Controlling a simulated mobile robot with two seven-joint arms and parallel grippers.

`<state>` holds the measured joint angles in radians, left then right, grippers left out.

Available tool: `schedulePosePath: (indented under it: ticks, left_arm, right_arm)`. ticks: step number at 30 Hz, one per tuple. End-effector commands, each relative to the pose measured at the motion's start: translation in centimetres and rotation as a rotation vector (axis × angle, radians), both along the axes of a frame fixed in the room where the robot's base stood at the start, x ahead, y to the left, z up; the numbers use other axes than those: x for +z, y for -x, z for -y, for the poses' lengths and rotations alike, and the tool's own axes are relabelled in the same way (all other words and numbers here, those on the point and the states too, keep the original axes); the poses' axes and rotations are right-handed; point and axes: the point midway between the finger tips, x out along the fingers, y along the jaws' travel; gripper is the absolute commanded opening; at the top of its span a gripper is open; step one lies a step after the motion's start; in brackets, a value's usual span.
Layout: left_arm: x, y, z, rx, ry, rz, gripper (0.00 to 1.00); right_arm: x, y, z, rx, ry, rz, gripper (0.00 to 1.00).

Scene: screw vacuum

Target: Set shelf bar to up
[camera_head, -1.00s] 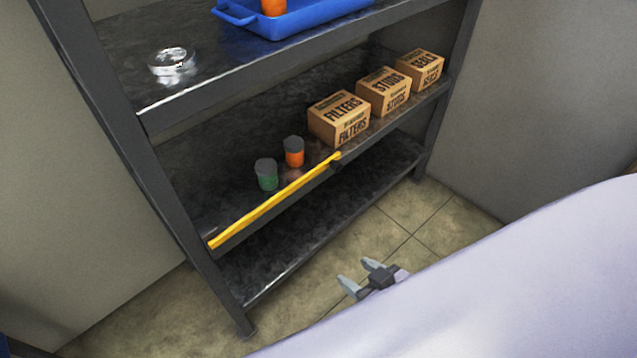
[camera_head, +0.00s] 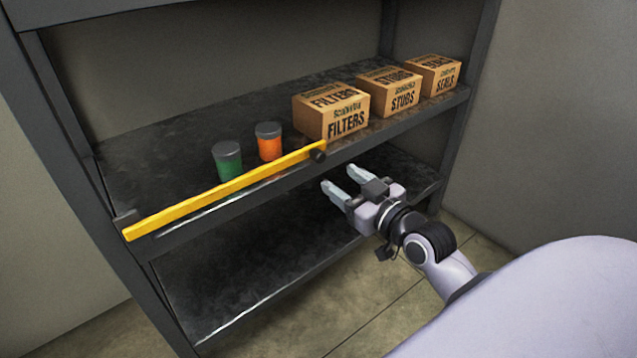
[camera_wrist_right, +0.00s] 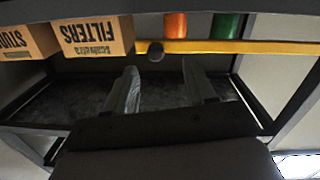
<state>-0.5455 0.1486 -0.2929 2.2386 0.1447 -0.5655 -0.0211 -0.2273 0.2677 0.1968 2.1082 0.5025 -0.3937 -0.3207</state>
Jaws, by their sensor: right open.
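The yellow shelf bar (camera_head: 228,189) lies along the front edge of the middle shelf. Its right end meets a dark round pivot or knob (camera_head: 318,155) beside the FILTERS box, and its left end is at a dark bracket near the left post. The bar (camera_wrist_right: 240,47) and knob (camera_wrist_right: 155,50) also show in the right wrist view, above the fingers. My right gripper (camera_head: 347,186) is open and empty, in front of the shelf, a little below and right of the knob. Its fingers (camera_wrist_right: 160,88) point toward the shelf, apart from the bar. My left gripper is not in view.
Behind the bar stand a green jar (camera_head: 228,163) and an orange jar (camera_head: 269,143). Boxes marked FILTERS (camera_head: 331,110), STUBS (camera_head: 390,90) and SEALS (camera_head: 434,74) stand to the right. The lower shelf (camera_head: 250,278) is bare.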

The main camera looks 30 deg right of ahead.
Motion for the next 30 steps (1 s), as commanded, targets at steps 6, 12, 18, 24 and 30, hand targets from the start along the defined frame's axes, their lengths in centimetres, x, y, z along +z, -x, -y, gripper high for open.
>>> schedulePosePath:
  ticks: [6,12,18,24,30]
  left_arm:
    - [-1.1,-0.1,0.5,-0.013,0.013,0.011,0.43]
    - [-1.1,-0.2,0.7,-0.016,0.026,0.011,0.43]
    - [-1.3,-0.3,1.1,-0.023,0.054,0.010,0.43]
    - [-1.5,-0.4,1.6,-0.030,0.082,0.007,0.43]
    - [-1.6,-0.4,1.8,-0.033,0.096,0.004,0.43]
  right_arm:
    - [0.1,-0.5,0.8,-0.005,0.006,0.048,0.55]
    - [0.3,-1.7,0.8,-0.005,0.006,0.051,0.55]
    - [0.2,-4.1,0.7,-0.005,0.004,0.051,0.55]
    - [0.2,-6.3,0.6,-0.006,0.004,0.049,0.55]
    - [0.2,-7.4,0.5,-0.005,0.005,0.048,0.55]
